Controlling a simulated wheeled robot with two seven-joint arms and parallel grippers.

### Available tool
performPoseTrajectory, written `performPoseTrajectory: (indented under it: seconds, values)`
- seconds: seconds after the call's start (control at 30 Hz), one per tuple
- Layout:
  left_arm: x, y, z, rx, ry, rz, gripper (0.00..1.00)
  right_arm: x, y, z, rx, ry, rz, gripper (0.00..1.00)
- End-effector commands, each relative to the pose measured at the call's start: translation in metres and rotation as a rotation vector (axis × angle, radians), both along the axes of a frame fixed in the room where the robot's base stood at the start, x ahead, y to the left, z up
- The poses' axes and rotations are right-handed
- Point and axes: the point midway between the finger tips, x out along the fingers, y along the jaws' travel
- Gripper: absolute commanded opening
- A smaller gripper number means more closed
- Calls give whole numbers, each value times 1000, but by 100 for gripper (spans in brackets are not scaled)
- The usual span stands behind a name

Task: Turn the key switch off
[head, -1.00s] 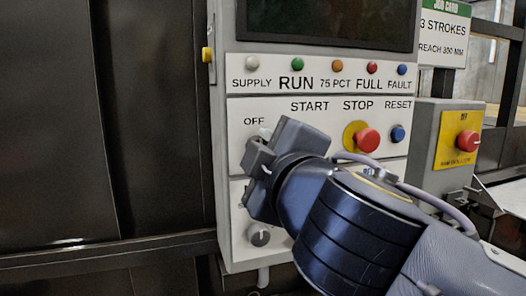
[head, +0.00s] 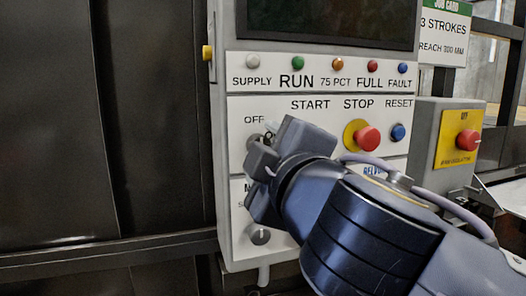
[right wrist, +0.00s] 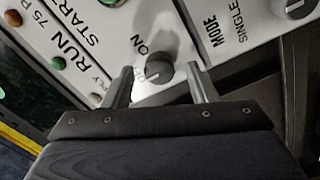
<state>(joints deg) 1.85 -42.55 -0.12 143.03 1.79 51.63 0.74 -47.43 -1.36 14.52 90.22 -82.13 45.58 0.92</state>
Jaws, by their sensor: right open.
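The key switch (right wrist: 158,74) is a dark round knob beside the word ON in the right wrist view. In the head view it is mostly hidden behind my right gripper (head: 264,150), just below the OFF label (head: 254,119). In the right wrist view my right gripper (right wrist: 160,68) is open, with one finger on each side of the knob. A gap shows between each finger and the knob. Whether the fingertips reach past its face is hard to tell. My left gripper is not in view.
The red stop button (head: 367,138) and blue reset button (head: 398,132) are right of my gripper. The mode knob (head: 260,236) is below, also in the right wrist view (right wrist: 296,8). A row of lamps (head: 335,66) lies above. A red button on a yellow plate (head: 467,140) is farther right.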

Motion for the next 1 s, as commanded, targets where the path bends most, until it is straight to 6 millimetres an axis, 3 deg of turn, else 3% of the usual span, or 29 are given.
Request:
performPoseTrajectory:
  seconds: [0.2,0.43,0.83,0.93,1.0]
  values:
    - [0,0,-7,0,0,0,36,-37,-12,-2,0,-2,1,52]
    - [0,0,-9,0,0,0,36,-61,-19,-2,-1,0,0,52]
    - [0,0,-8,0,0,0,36,-61,-23,-5,-1,12,-6,52]
    - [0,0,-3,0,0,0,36,-51,-39,-23,12,82,-40,52]
    - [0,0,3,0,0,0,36,-39,-62,-48,35,180,-87,52]
